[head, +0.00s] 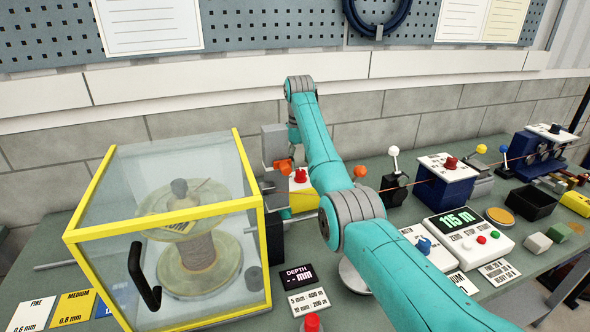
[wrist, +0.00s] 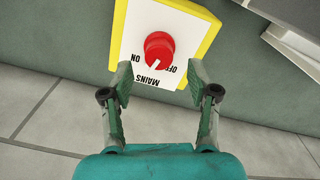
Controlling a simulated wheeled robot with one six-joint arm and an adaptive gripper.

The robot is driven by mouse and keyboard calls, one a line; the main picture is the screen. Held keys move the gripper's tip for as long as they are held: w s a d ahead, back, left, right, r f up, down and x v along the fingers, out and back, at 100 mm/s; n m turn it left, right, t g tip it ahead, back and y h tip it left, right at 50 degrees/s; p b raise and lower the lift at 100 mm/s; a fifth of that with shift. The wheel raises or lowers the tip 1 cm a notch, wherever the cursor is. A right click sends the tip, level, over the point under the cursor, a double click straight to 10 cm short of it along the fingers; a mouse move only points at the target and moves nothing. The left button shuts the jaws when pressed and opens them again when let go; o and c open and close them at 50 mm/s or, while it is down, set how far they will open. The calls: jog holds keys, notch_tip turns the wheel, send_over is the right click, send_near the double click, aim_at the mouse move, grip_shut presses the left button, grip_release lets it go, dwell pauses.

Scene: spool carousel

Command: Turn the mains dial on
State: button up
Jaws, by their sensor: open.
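The mains dial (wrist: 158,48) is a round red knob with a white pointer mark, on a white plate with a yellow edge (wrist: 205,42). The plate reads MAINS, ON and OFF, upside down in the wrist view. The pointer faces the lettering side, between the two words; I cannot tell which it is set to. In the head view the red dial (head: 300,175) shows behind the glass case, beside my arm. My gripper (wrist: 160,80) is open and empty. Its fingertips are spread near the plate's lettered edge, not touching the dial. In the head view my fingers are mostly hidden.
A yellow-framed clear case (head: 252,200) with a spool (head: 190,250) stands left of the dial. Right of my arm are a white-knobbed lever (head: 394,165), a blue box with a red knob (head: 445,185) and a 115 m counter (head: 470,240). A thin wire runs across the bench.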

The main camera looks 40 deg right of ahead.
aim_at(300, 171)
jog(key=shift+d+f, duration=0.1)
jog(key=shift+f, duration=1.6)
grip_shut()
